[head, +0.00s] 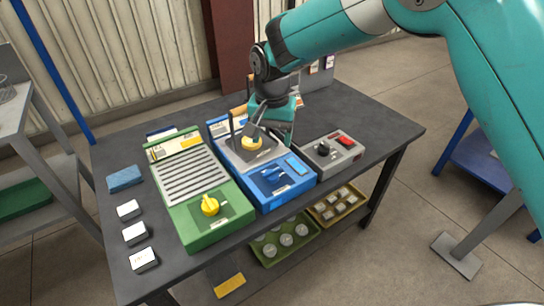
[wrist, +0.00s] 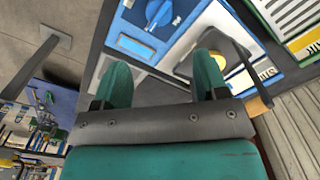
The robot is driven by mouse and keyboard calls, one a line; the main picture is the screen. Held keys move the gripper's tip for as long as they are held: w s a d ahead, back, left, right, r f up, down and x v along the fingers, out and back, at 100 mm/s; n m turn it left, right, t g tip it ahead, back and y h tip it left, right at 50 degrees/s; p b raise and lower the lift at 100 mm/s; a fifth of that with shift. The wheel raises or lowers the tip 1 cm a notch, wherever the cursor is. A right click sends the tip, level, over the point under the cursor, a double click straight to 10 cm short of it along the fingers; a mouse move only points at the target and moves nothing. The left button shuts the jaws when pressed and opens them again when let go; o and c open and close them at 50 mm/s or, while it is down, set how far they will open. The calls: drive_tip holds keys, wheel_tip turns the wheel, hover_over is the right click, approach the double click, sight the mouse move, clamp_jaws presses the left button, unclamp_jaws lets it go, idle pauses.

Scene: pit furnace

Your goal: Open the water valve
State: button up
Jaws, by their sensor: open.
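The blue unit (head: 262,199) stands mid-table and carries a blue valve knob (head: 271,178) on its front part. The knob also shows at the top of the wrist view (wrist: 158,12). My gripper (head: 284,137) is above the back right part of the blue unit, behind the knob. In the wrist view my gripper (wrist: 162,75) has its two teal fingers apart with nothing between them. The knob is beyond the fingertips, apart from them. My gripper hides part of the unit's back half.
A yellow round part (head: 252,144) on a grey plate with dark upright rods lies close to my gripper. A green unit (head: 203,219) with a yellow knob (head: 209,205) is at left. A grey control box (head: 331,157) is at right. White blocks (head: 134,233) lie front left.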

wheel_tip(320, 180, up, 6)
drive_tip(key=shift+f, duration=0.15)
